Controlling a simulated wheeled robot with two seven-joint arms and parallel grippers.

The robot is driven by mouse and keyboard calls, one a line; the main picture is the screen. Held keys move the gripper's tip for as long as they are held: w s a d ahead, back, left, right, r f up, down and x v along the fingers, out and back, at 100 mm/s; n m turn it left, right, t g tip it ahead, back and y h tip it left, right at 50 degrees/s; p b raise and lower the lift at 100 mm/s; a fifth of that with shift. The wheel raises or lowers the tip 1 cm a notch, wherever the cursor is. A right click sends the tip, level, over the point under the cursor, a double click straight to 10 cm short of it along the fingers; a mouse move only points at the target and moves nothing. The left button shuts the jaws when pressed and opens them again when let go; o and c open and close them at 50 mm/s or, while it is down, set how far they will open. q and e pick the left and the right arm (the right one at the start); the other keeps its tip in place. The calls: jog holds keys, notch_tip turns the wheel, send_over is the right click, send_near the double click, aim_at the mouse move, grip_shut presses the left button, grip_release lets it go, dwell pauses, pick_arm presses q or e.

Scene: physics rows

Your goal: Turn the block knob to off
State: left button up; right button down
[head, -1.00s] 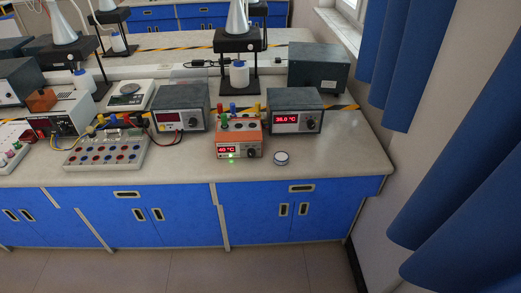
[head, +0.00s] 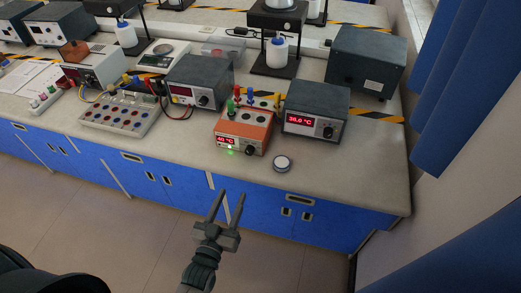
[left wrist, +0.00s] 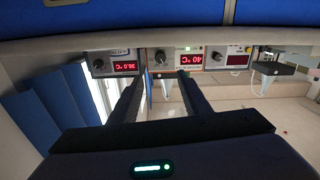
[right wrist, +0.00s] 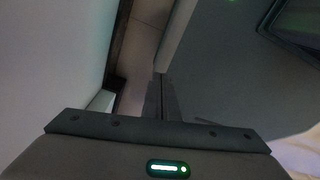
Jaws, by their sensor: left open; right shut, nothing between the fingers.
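The orange block heater (head: 243,133) stands near the front edge of the bench, its red display reading 40 °C above a green light. Its dark block knob (head: 250,151) is at the right of its front face. In the left wrist view, which is upside down, the knob (left wrist: 160,57) shows between and beyond my fingers. My left gripper (head: 231,194) is open and empty, in front of the bench and apart from the heater. My right gripper (right wrist: 161,80) is shut and empty, seen only in its wrist view.
A grey box (head: 315,112) with a 38.0 °C display and its own knob stands right of the heater. A small round white-topped thing (head: 282,163) lies on the bench in front. A dark grey meter (head: 200,83) stands left. Blue cabinet doors (head: 266,209) are below.

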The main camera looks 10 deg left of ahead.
pick_arm(q)
jog(key=p, duration=0.4)
send_near(249, 153)
jog(key=w, duration=0.8)
jog(key=shift+w, duration=0.3)
pick_arm(e)
jog(key=r, duration=0.2)
jog(key=a+r, duration=0.1)
jog(key=r, duration=0.1)
jog(key=shift+s+r, duration=0.2)
jog(key=shift+r, duration=0.1)
jog(key=shift+d, duration=0.2)
pick_arm(q)
jog(key=c, duration=1)
pick_arm(e)
jog(key=shift+d, duration=0.1)
